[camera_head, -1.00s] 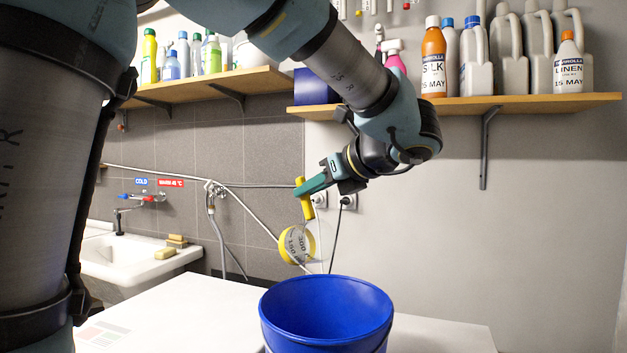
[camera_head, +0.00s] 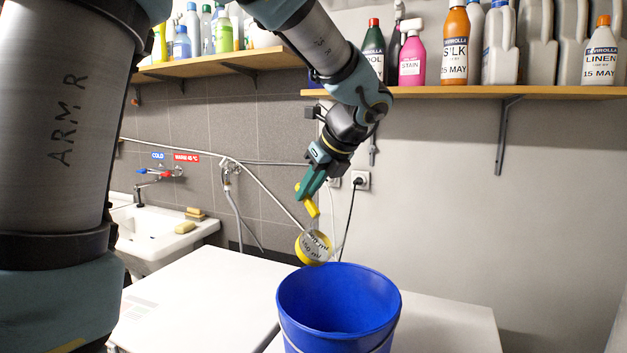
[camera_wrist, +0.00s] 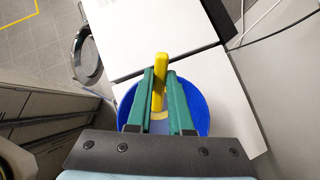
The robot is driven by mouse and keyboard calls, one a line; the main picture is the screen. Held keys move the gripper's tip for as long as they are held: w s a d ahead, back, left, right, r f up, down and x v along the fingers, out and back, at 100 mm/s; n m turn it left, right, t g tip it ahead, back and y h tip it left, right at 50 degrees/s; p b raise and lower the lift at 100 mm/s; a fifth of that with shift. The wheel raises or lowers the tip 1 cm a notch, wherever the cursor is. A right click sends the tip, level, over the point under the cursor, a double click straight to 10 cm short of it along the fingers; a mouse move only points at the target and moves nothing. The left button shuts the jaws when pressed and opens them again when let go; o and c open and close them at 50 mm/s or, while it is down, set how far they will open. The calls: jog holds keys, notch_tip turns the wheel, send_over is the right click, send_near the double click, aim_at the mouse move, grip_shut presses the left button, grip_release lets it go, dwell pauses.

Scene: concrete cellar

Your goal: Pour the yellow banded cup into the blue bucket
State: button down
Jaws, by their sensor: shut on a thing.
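The yellow banded cup (camera_head: 313,247) is a clear measuring cup with a yellow rim, a grey printed band and a yellow handle (camera_head: 307,201). My gripper (camera_head: 309,190) is shut on the handle, which also shows between the green fingers in the wrist view (camera_wrist: 159,85). The cup hangs tilted just above the far left rim of the blue bucket (camera_head: 339,300). The bucket shows in the wrist view below the fingers (camera_wrist: 203,108). Its visible inside looks empty, and its bottom is hidden. I cannot tell what the cup holds.
The bucket stands by white worktops (camera_head: 190,300). A sink (camera_head: 155,230) with a tap is at the left. Wooden shelves (camera_head: 450,92) with several bottles run along the wall above. A black cable (camera_head: 350,220) hangs from a wall socket.

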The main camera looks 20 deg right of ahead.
jog(key=shift+w+a+f+g+h, duration=0.15)
jog(key=shift+w+f+g+h, duration=0.05)
jog(key=shift+w+g, duration=0.2)
jog(key=shift+w+a+f+g+h, duration=0.1)
jog(key=shift+w+f+g+h, duration=0.1)
jog(key=shift+w+g, duration=0.15)
jog(key=f+g, duration=0.1)
jog(key=w+f+g+h, duration=0.1)
jog(key=f+g, duration=0.1)
jog(key=g, duration=0.1)
jog(key=shift+w+a, duration=0.3)
